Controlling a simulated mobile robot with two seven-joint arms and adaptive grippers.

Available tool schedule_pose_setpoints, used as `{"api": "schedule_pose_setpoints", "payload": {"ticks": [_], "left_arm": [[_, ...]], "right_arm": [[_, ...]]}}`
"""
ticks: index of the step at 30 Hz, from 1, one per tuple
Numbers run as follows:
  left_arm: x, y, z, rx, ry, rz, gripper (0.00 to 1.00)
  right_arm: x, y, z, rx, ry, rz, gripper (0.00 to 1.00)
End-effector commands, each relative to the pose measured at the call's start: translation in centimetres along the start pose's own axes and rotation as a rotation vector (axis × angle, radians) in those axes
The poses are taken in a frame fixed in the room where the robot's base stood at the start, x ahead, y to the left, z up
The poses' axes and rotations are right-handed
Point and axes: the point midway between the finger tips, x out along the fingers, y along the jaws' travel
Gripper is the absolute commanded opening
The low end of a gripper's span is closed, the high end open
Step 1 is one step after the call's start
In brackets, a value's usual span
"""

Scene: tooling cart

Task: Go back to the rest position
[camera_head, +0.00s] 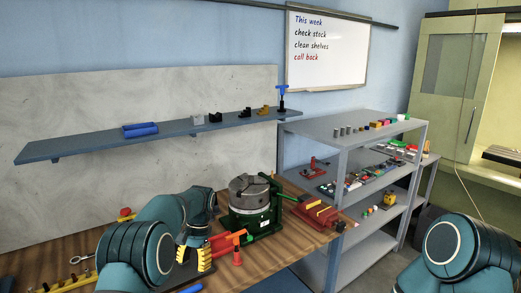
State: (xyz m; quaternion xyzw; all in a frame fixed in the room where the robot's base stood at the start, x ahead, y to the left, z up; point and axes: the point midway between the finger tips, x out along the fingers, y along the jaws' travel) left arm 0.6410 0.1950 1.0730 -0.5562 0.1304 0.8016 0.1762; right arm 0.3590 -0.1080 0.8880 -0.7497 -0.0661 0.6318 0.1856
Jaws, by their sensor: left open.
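My left arm reaches in from the lower left, over the wooden bench. My left gripper (194,257), with ribbed yellow finger pads, is open low over the bench, left of a red and orange tool (237,255). I see nothing held in it, though the arm hides part of the bench there. Of my right arm, only a dark teal link shows at the lower right; its gripper is out of view.
A green fixture with a grey chuck (246,188) stands on the wooden bench (62,254). Red blocks (318,212) lie to its right. A blue-grey wall shelf (90,143) holds small parts. A grey shelving unit (352,131) with several items stands behind, right of the bench.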

Motion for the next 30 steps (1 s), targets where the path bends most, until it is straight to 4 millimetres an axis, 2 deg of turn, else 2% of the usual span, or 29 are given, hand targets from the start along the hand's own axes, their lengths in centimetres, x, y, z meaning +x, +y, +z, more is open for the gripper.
{"api": "schedule_pose_setpoints", "payload": {"ticks": [1, 8, 14, 18, 21, 25, 30], "left_arm": [[1.9, 0.1, -0.3, -0.004, 0.015, 0.014, 0.52], [9.9, 1.9, -1.5, -0.039, 0.115, 0.082, 0.52], [18.6, 5.8, -1.2, -0.116, 0.237, 0.177, 0.52], [23.9, 9.4, 0.2, -0.198, 0.326, 0.247, 0.52], [26.9, 12.1, 1.9, -0.265, 0.384, 0.293, 0.52], [29.8, 15.6, 4.8, -0.361, 0.453, 0.344, 0.52], [31.9, 18.8, 8.6, -0.471, 0.524, 0.385, 0.52]], "right_arm": [[0.5, 0.1, 0.1, 0.000, -0.001, 0.000, 0.49], [1.6, 0.5, 0.3, -0.002, -0.003, 0.001, 0.49], [3.1, 1.1, 0.6, -0.002, -0.007, 0.003, 0.49], [4.2, 1.4, 0.9, -0.003, -0.010, 0.005, 0.49], [4.9, 1.7, 1.0, -0.003, -0.012, 0.006, 0.49], [5.8, 2.0, 1.2, -0.004, -0.014, 0.007, 0.49], [6.7, 2.3, 1.4, -0.005, -0.016, 0.008, 0.49]]}}
